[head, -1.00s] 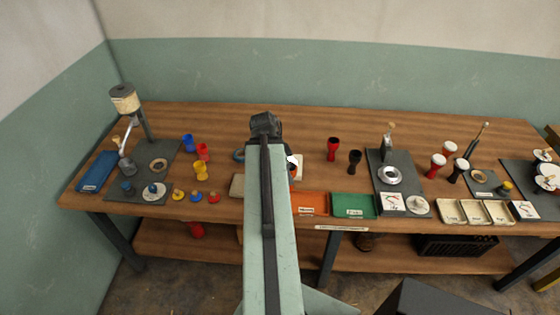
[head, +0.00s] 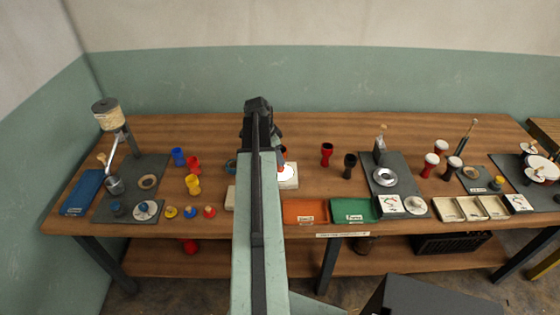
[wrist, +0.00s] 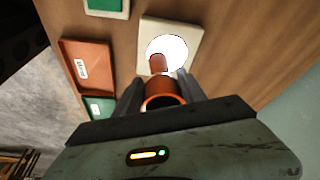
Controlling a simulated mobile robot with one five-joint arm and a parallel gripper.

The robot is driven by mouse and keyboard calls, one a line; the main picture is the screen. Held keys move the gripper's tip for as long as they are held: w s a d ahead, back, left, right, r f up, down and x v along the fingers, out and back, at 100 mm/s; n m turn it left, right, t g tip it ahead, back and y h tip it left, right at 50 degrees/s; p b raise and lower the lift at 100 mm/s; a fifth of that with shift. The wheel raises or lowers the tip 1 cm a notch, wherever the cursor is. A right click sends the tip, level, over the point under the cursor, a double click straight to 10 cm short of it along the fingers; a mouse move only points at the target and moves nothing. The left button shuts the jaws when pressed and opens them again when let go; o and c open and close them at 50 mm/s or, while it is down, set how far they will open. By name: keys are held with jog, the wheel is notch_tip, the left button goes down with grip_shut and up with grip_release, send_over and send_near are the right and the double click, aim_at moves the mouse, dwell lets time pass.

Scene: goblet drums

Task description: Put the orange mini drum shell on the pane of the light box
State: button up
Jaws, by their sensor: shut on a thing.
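The orange mini drum shell (wrist: 161,99) is held between the two fingers of my gripper (wrist: 161,88) in the wrist view. The gripper is shut on it. The shell's open rim faces the wrist camera and its narrower end overlaps the lit pane in the picture. The light box (wrist: 186,29) is a pale square slab with a round, glowing white pane (wrist: 170,46). In the head view the light box (head: 291,185) shows just right of my arm, and only a sliver of orange shows above its pane (head: 286,171). Contact between shell and pane cannot be told.
An orange tray (head: 305,208) and a green tray (head: 352,207) lie right of the light box, near the front edge. A red drum shell (head: 327,153) and a black one (head: 349,164) stand behind them. Blue, red and yellow shells stand at left. The table's back is clear.

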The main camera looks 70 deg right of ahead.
jog(key=shift+w+d+f, duration=0.1)
jog(key=shift+d, duration=1.15)
notch_tip(320, 180, down, 4)
jog(key=b, duration=0.4)
jog(key=shift+r, duration=0.2)
grip_shut()
jog(key=o, duration=1.4)
grip_release()
jog(key=p+v, duration=1.2)
